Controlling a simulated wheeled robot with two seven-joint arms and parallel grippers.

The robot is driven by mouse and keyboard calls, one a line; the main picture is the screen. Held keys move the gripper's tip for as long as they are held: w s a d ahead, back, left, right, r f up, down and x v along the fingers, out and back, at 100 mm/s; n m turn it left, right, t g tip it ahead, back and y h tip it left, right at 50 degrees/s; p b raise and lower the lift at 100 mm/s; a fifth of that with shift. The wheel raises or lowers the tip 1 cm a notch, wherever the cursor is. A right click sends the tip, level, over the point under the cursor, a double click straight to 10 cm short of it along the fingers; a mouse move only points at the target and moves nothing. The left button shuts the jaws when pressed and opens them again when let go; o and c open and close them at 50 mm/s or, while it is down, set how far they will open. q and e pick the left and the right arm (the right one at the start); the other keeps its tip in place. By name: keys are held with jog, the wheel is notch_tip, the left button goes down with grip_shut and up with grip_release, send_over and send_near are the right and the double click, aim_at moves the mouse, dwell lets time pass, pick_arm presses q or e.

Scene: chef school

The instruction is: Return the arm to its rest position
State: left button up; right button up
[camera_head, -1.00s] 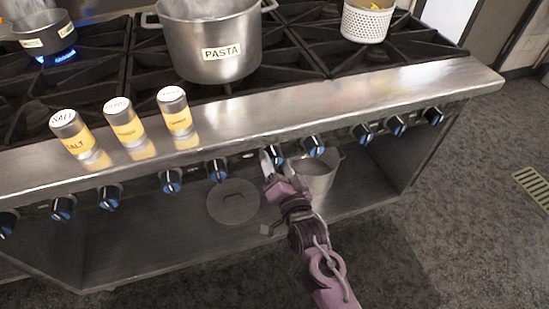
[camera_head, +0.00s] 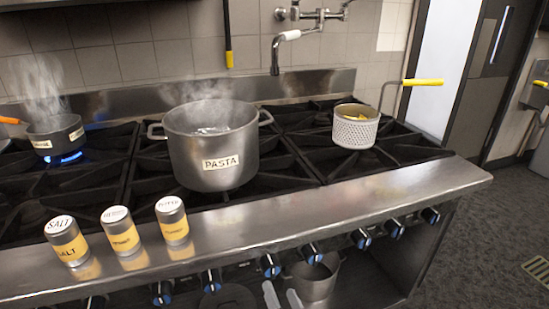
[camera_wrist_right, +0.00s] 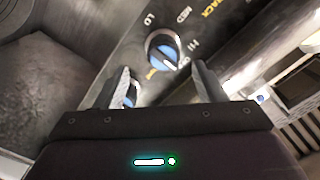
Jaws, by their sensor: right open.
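My right gripper (camera_head: 282,296) shows at the bottom edge of the head view, in front of the stove's front panel; only its fingertips are in frame. In the right wrist view its two fingers (camera_wrist_right: 162,88) are apart with nothing between them. A blue and black stove knob (camera_wrist_right: 163,50) lies just beyond the fingers in that view, not gripped. In the head view a knob (camera_head: 270,265) sits just above the fingertips. My left gripper is in neither view.
A steaming PASTA pot (camera_head: 212,145) and a white strainer basket (camera_head: 355,128) stand on the stove. A small pan (camera_head: 56,135) sits over a blue flame. Three shakers, one marked SALT (camera_head: 68,242), line the steel front ledge (camera_head: 330,215).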

jog(key=s+d+f+n+g+h+p, duration=0.1)
jog(key=s+d+f+n+g, duration=0.2)
jog(key=f, duration=0.7)
jog(key=s+d+f+g+h+p, duration=0.1)
jog(key=s+d+f+g+p, duration=0.2)
jog(key=f, duration=0.7)
jog(key=s+d+f+n+g+h, duration=0.15)
jog(key=s+f, duration=0.35)
jog(key=f, duration=0.5)
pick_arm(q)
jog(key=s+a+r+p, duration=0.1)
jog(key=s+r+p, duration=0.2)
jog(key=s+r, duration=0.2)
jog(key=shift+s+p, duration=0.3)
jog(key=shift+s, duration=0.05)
pick_arm(e)
jog(key=s+d+f+n+g, duration=0.1)
jog(key=s+d+f, duration=0.3)
jog(key=s, duration=0.4)
jog(key=s+d+f+n+g+h, duration=0.1)
jog(key=s+d+f+g, duration=0.3)
jog(key=s, duration=0.5)
jog(key=s+d+f+n+g+h, duration=0.1)
jog(key=s+d+f+g, duration=0.2)
jog(key=s+d+f, duration=0.2)
jog(key=s+f, duration=0.1)
jog(key=s, duration=0.2)
jog(key=shift+s, duration=0.4)
jog(key=shift+g, duration=0.25)
